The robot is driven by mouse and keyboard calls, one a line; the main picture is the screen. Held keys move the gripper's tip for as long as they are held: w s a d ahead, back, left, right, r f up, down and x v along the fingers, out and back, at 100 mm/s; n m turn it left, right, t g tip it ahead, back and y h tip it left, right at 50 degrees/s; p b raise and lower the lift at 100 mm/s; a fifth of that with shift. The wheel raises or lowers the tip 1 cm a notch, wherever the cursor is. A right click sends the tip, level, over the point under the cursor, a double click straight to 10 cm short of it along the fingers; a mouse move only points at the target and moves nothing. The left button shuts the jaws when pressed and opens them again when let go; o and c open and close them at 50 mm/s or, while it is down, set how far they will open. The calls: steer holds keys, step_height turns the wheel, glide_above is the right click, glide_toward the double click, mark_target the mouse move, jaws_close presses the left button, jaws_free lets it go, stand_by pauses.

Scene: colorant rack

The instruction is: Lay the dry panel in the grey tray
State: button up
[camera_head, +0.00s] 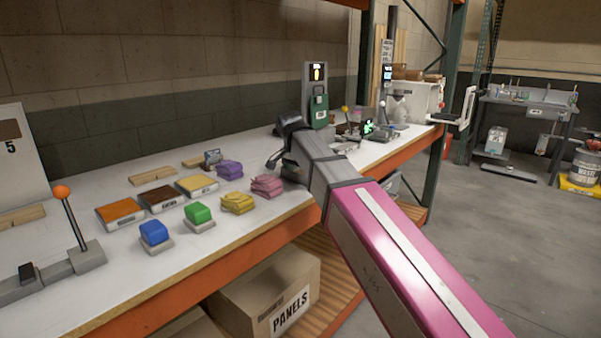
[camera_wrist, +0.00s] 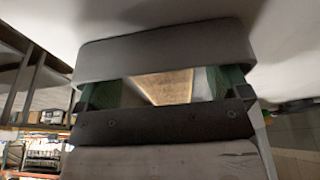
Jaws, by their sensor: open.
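My gripper (camera_head: 279,145) is open above the white table, near the front of an upright grey device with a dark green part (camera_head: 319,108). In the wrist view my gripper (camera_wrist: 165,86) shows as two dark bars with a gap between them. A tan, wood-like surface (camera_wrist: 168,84) shows in that gap, with green at both sides; I cannot tell whether it is the dry panel or whether the jaws touch it. Flat square pieces in orange (camera_head: 121,212), dark brown (camera_head: 163,198) and yellow (camera_head: 197,184) lie on the table. I cannot make out the grey tray for certain.
Blue (camera_head: 154,232) and green (camera_head: 198,212) blocks stand on small bases, beside yellow (camera_head: 238,202), pink (camera_head: 267,185) and purple (camera_head: 229,170) stacks. A lever with an orange knob (camera_head: 61,192) rises at the left. A box marked PANELS (camera_head: 290,313) sits below.

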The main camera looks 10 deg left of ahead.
steer(key=v, duration=1.2)
